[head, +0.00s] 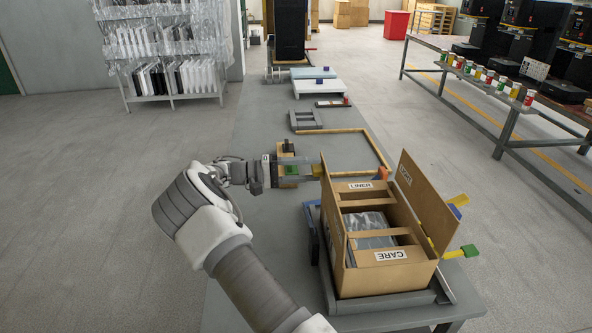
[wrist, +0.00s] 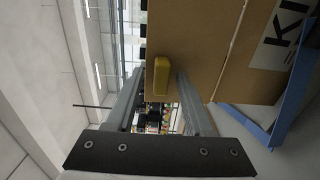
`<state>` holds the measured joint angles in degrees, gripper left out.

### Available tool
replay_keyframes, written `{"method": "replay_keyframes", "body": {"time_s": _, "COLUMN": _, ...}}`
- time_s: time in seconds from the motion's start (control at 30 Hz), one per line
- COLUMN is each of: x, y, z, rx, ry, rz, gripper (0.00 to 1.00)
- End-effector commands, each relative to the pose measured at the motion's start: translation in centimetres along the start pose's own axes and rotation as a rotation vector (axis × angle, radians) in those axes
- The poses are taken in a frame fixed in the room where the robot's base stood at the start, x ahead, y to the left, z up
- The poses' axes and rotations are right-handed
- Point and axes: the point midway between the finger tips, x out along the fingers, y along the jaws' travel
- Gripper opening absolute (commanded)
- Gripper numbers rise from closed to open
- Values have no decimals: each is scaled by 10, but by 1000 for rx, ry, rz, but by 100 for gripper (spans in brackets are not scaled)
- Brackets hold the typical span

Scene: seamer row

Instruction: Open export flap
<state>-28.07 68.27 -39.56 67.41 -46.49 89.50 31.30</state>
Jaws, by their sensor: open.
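An open brown carton (head: 385,282) sits on a grey stand near the table's front end. Its right flap (head: 422,200) stands up, with a partly legible label. The far panel is marked LINER (head: 361,186) and the near one CARE (head: 390,255). I cannot read "export" on any flap. My gripper (head: 316,171) is at the carton's far left corner. In the wrist view, its fingers (wrist: 160,105) are apart, with a yellow tab (wrist: 162,75) on the cardboard between or just beyond them. I cannot tell whether they touch it.
Coloured tabs, one green (head: 469,250), stick out on the carton's right. A wooden bar frame (head: 345,131) and a grey frame (head: 305,120) lie farther back on the table. A bench with small jars (head: 490,77) stands at right.

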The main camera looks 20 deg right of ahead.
Motion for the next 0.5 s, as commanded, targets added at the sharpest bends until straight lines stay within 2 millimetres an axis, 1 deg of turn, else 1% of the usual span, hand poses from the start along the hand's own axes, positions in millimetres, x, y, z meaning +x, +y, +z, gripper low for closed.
{"method": "replay_keyframes", "body": {"time_s": 0.17, "x": -29, "y": -1, "z": 0, "rx": 1, "ry": 4, "rz": -1, "gripper": 52}}
{"method": "replay_keyframes", "body": {"time_s": 0.3, "x": -60, "y": -1, "z": 0, "rx": 1, "ry": 5, "rz": -1, "gripper": 52}}
{"method": "replay_keyframes", "body": {"time_s": 0.5, "x": -92, "y": -1, "z": 0, "rx": 1, "ry": 2, "rz": 0, "gripper": 52}}
